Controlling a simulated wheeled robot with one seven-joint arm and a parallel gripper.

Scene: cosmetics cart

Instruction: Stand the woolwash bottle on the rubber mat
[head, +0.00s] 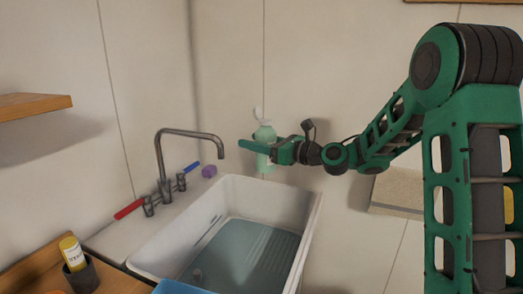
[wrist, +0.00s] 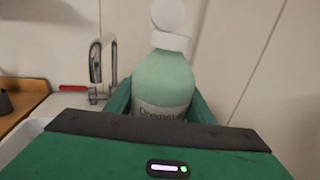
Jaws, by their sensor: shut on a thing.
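The mint-green bottle with a white top (head: 265,133), which I take as the woolwash bottle, is held roughly upright in the air near the sink's far right corner. My gripper (head: 258,149) is shut on its body. In the wrist view the bottle (wrist: 165,78) stands between the two green fingers, with its label partly hidden by the gripper and its base out of sight. I cannot identify the rubber mat for certain in either view.
A white sink (head: 311,215) with a ribbed sloping inside lies below. A tap (head: 163,160) arches left of the bottle. A purple item (head: 209,171) sits on the back ledge. A yellow bottle (head: 73,252) stands in a dark cup. A beige slab (head: 400,188) is at right.

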